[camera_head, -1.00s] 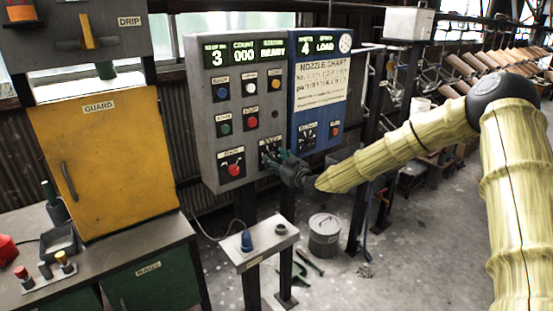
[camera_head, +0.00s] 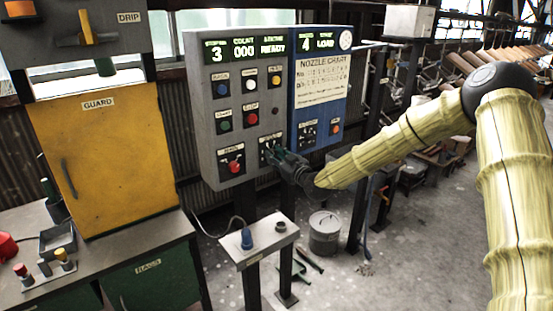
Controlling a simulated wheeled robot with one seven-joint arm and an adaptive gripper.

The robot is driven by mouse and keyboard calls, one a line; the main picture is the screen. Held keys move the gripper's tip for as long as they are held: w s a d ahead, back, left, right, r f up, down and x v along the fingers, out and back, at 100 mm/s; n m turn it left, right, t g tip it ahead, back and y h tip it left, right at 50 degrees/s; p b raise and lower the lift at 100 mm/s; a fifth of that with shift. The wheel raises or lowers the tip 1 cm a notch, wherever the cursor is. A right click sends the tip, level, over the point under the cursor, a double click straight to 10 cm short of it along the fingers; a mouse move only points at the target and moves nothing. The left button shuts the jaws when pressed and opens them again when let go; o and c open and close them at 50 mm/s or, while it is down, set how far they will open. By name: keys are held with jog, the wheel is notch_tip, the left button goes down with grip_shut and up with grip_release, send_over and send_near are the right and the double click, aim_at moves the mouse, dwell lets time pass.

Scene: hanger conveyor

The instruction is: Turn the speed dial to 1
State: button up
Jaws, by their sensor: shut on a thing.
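The grey control panel (camera_head: 203,110) stands in the middle of the head view. Its display (camera_head: 245,49) shows a 3 at the left, a count of 000 and the word READY. My gripper (camera_head: 274,156) is at the lower right of this panel, shut on the speed dial. The dial itself is hidden behind my fingers, and its pointer cannot be read. Part of a pale label (camera_head: 268,143) shows just above the fingertips. My arm reaches in from the right.
A red knob (camera_head: 234,166) sits just left of my gripper, with several coloured buttons above. The blue panel (camera_head: 321,143) with a nozzle chart adjoins on the right. A small stand (camera_head: 258,252) and a grey bucket (camera_head: 325,238) are below. A yellow guard cabinet (camera_head: 105,160) is at the left.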

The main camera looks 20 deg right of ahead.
jog(key=n+b, duration=0.1)
jog(key=n, duration=0.1)
jog(key=n+b, duration=0.1)
jog(key=b, duration=0.1)
jog(key=shift+f+n, duration=0.2)
jog(key=shift+n, duration=0.2)
jog(key=n+b, duration=0.4)
jog(key=shift+r, duration=0.15)
jog(key=o, duration=1)
jog(key=shift+s, duration=0.1)
jog(key=v, duration=1.2)
jog(key=shift+d+f, duration=0.15)
jog(key=shift+f, duration=0.05)
